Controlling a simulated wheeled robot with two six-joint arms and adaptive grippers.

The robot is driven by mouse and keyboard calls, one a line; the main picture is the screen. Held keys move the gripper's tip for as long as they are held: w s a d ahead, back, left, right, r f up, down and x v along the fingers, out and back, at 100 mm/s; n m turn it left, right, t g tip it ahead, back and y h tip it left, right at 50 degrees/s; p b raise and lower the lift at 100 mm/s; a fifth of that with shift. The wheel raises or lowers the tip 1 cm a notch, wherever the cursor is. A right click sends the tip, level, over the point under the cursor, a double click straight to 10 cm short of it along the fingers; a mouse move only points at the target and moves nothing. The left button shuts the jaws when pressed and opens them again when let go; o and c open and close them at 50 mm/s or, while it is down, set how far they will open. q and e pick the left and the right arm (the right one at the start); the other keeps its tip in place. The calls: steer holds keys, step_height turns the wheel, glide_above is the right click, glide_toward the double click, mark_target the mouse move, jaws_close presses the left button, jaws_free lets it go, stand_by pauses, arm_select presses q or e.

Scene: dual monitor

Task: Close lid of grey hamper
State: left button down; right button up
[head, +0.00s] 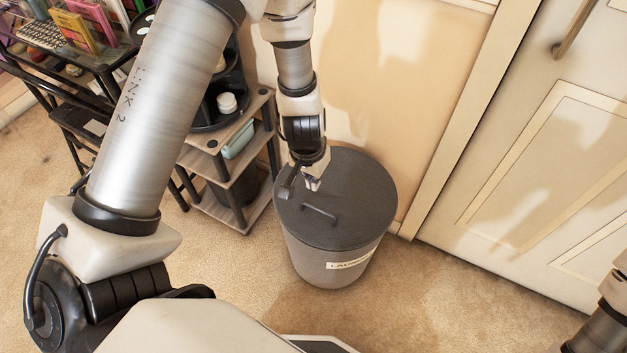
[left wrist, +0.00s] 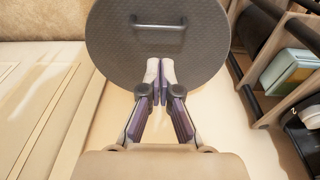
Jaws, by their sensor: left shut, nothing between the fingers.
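The grey hamper (head: 335,266) stands on the carpet by the wall, with a label on its front. Its dark grey round lid (head: 355,190) lies across the top and appears flat on the rim, with a thin handle (head: 318,213) on it. My left gripper (head: 313,184) is over the back left part of the lid, behind the handle. In the left wrist view, the gripper (left wrist: 160,68) has its fingertips together, empty, in front of the lid (left wrist: 200,50), short of the handle (left wrist: 158,22). I cannot tell whether the fingertips touch the lid. My right gripper is out of view.
A shelf unit (head: 228,170) with several items stands left of the hamper, close to the left arm. A dark rack (head: 60,75) is further left. A white door (head: 550,150) is to the right. Carpet (head: 450,290) in front and to the right is clear.

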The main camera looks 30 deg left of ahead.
mark_target(317, 208)
arm_select(q)
steer(key=f+b, duration=0.3)
steer(key=f, duration=0.1)
steer(key=w+f+b, duration=0.1)
steer(key=f+b, duration=0.2)
steer(key=f, duration=0.1)
steer(key=f+b, duration=0.3)
steer(key=f, duration=0.1)
steer(key=shift+w, duration=0.3)
steer(key=f+b, duration=0.1)
steer(key=b, duration=0.1)
steer(key=f+b, duration=0.2)
steer(key=shift+s, duration=0.4)
steer(key=shift+s+r, duration=0.15)
steer(key=shift+d+r, duration=0.1)
steer(key=shift+s, duration=0.1)
